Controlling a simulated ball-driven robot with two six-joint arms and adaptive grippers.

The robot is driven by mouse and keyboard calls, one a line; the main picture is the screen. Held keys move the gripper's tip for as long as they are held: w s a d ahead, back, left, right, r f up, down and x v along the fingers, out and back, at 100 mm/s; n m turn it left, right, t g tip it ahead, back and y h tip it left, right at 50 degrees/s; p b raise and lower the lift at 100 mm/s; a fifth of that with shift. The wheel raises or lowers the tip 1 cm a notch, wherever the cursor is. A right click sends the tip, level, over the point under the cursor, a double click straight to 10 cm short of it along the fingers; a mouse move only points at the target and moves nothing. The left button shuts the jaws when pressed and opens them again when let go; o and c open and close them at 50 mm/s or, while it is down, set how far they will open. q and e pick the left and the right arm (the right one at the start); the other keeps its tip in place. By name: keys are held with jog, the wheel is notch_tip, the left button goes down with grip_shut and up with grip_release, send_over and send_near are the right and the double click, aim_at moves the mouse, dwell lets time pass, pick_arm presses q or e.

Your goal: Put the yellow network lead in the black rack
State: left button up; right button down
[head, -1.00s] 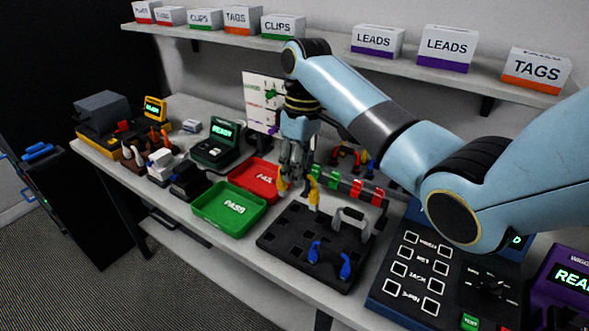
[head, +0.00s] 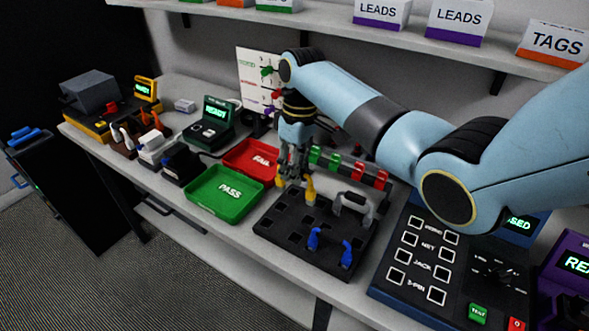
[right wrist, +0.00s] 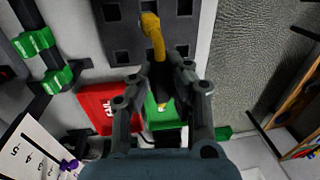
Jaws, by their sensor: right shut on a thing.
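The yellow network lead (head: 310,191) is a short arched cable with a plug at each end. My right gripper (head: 294,165) is shut on its middle, at the far left edge of the black rack (head: 297,256). In the right wrist view the lead (right wrist: 152,38) runs between the fingers of the gripper (right wrist: 163,85), and one yellow end shows over the rack's slots. Whether a plug is in a slot cannot be told. The fingers hide the lead's middle. My left gripper is not in view.
A blue lead (head: 314,240) and a grey lead (head: 352,203) stand in the rack. The green PASS tray (head: 204,205) and red FAIL tray (head: 236,165) lie left of it. A rail with green and red clips (head: 354,172) is behind. A tester (head: 440,262) stands right.

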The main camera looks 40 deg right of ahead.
jog(key=shift+f+b, duration=0.35)
jog(key=shift+f, duration=0.05)
jog(key=shift+f+b, duration=1.8)
jog(key=shift+f, duration=0.25)
jog(key=shift+a, duration=0.1)
jog(key=shift+s+a+p, duration=0.15)
jog(key=shift+a+p, duration=0.05)
jog(key=shift+p, duration=0.35)
jog(key=shift+p, duration=0.4)
